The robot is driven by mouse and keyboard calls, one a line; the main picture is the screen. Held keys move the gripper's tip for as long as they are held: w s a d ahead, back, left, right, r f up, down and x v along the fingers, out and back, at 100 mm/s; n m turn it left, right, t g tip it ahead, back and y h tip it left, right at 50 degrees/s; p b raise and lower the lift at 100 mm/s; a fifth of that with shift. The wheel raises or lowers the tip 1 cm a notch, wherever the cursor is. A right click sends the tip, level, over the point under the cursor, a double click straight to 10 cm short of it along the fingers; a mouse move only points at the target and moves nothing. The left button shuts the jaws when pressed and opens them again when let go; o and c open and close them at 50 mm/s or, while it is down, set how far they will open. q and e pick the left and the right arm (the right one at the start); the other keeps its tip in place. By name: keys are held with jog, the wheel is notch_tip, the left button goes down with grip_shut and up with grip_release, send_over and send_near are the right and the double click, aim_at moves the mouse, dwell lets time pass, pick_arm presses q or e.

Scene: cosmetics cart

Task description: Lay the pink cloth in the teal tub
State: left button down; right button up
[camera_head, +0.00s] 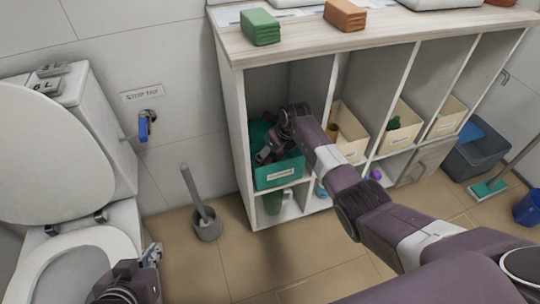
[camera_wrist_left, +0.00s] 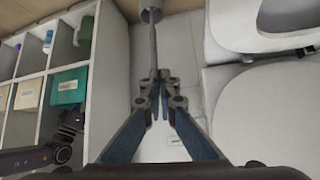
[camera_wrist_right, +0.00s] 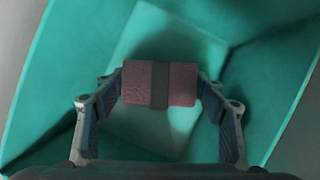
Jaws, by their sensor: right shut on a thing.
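The pink cloth (camera_wrist_right: 182,86) is a small folded block with a grey band. In the right wrist view it sits between the two fingers of my right gripper (camera_wrist_right: 160,88), which is shut on it. The teal tub (camera_wrist_right: 60,75) surrounds the cloth in that view, with its bottom below. In the head view the teal tub (camera_head: 279,174) stands in the shelf's left upper compartment, and my right gripper (camera_head: 266,155) reaches into it; the cloth is hidden there. My left gripper (camera_wrist_left: 160,82) has its fingertips together, empty, near the toilet.
The shelf (camera_head: 237,120) has cream bins (camera_head: 350,148) right of the tub. A green stack (camera_head: 260,27) and an orange stack (camera_head: 345,14) lie on its top. A toilet brush (camera_head: 206,222) stands on the floor between toilet (camera_head: 85,250) and shelf. The floor in front is clear.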

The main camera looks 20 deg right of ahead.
pick_arm(q)
jog(key=shift+w+r, duration=0.15)
pick_arm(e)
jog(key=shift+f, duration=0.1)
pick_arm(q)
jog(key=shift+w+d+r, duration=0.1)
pick_arm(e)
jog(key=shift+f, duration=0.15)
jog(key=o, duration=0.7)
pick_arm(q)
jog(key=shift+w+d+r+t, duration=0.1)
jog(key=shift+w+r+t, duration=0.3)
jog(key=shift+w, duration=0.05)
pick_arm(e)
jog(key=shift+o, duration=0.2)
